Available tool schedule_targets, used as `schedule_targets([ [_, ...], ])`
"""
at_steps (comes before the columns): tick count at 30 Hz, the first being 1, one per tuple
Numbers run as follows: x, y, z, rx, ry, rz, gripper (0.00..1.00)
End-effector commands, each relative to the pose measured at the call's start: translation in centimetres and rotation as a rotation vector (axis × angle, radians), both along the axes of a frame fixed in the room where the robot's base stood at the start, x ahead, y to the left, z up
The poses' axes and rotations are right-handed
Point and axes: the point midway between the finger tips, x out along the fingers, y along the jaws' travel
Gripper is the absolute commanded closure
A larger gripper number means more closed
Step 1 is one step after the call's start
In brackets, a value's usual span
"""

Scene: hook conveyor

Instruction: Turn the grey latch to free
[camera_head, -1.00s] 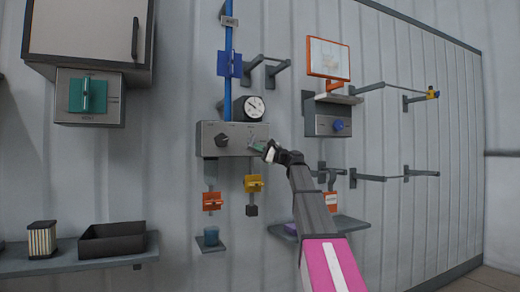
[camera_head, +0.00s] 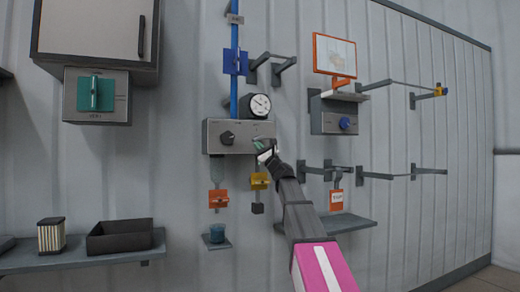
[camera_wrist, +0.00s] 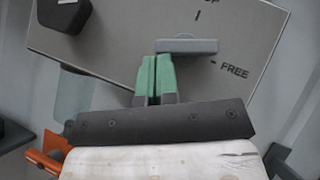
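The grey latch (camera_wrist: 187,46) is a short bar on the face of a grey control box (camera_wrist: 125,30). In the wrist view it lies roughly level, with a tick mark above it and a tick beside the word FREE to its lower right. My gripper (camera_wrist: 158,60) has green fingers close together, with a thin dark gap between them. Their tips are just below the latch's left end; I cannot tell whether they touch it. In the head view my gripper (camera_head: 263,146) is at the right part of the control box (camera_head: 215,145), where the latch is not clearly visible.
A black knob (camera_head: 227,138) is on the box's left, also seen in the wrist view (camera_wrist: 62,12). A round gauge (camera_head: 259,105) sits above. Orange (camera_head: 218,198) and yellow (camera_head: 259,181) pieces hang below. A second box with a blue knob (camera_head: 346,122) is at right.

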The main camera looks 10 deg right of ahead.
Motion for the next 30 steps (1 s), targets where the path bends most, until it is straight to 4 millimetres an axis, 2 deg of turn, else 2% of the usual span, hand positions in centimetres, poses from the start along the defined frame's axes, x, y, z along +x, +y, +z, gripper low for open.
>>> schedule_targets([
  [12, -0.2, 1.0, 0.4, -0.002, 0.0, 0.001, 1.0],
  [30, -0.4, 1.3, 0.7, -0.002, -0.003, 0.003, 1.0],
])
